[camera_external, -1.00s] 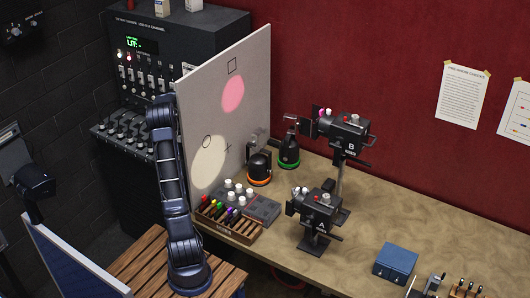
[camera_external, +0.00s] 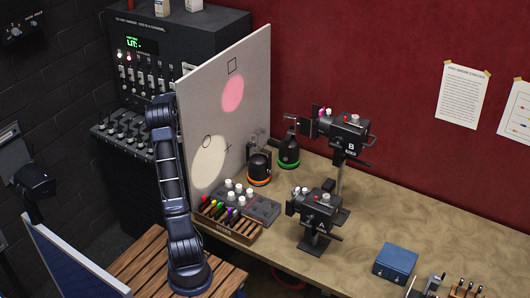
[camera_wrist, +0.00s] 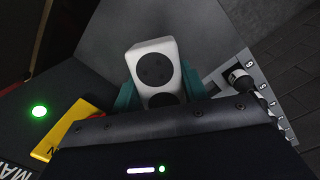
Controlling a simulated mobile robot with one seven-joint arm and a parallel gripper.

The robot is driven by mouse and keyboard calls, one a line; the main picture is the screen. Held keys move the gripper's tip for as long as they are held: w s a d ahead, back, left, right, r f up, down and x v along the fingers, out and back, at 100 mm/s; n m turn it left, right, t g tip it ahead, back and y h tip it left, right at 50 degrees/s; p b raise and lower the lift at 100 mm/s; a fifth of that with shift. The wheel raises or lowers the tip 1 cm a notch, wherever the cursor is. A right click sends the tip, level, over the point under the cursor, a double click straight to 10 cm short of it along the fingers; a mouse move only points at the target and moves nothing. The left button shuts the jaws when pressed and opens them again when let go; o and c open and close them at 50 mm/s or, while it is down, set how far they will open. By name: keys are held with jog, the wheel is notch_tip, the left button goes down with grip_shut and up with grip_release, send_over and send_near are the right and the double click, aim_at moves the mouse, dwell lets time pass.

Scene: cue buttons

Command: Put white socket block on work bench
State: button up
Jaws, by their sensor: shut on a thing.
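The white socket block (camera_wrist: 153,62) is in the wrist view, with dark round socket faces. My gripper (camera_wrist: 158,88) has its teal fingers on both sides of the block and is shut on it. A dark panel edge in front hides the block's lower part. In the external view my arm rises beside the large board, and neither my gripper nor the block can be made out there. The work bench (camera_external: 420,215) has a tan top and runs along the red wall.
A black console (camera_external: 185,45) with sliders stands behind my arm. The upright board (camera_external: 250,100) stands between console and bench. Two black lamp units, a marker rack (camera_external: 228,222) and a blue box (camera_external: 396,262) occupy the bench. Its middle right is clear.

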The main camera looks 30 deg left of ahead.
jog(key=n, duration=0.6)
jog(key=shift+a+f+h, duration=0.2)
jog(key=shift+a+h, duration=0.1)
jog(key=shift+n, duration=0.3)
jog(key=f, duration=0.3)
jog(key=d+f, duration=0.1)
jog(key=f, duration=0.7)
jog(key=shift+d, duration=0.3)
jog(key=shift+r, duration=1.1)
jog(key=shift+f, duration=1.05)
jog(key=r, duration=0.3)
jog(key=a+r, duration=0.1)
jog(key=r, duration=0.7)
jog(key=shift+a, duration=0.3)
jog(key=shift+m, duration=0.7)
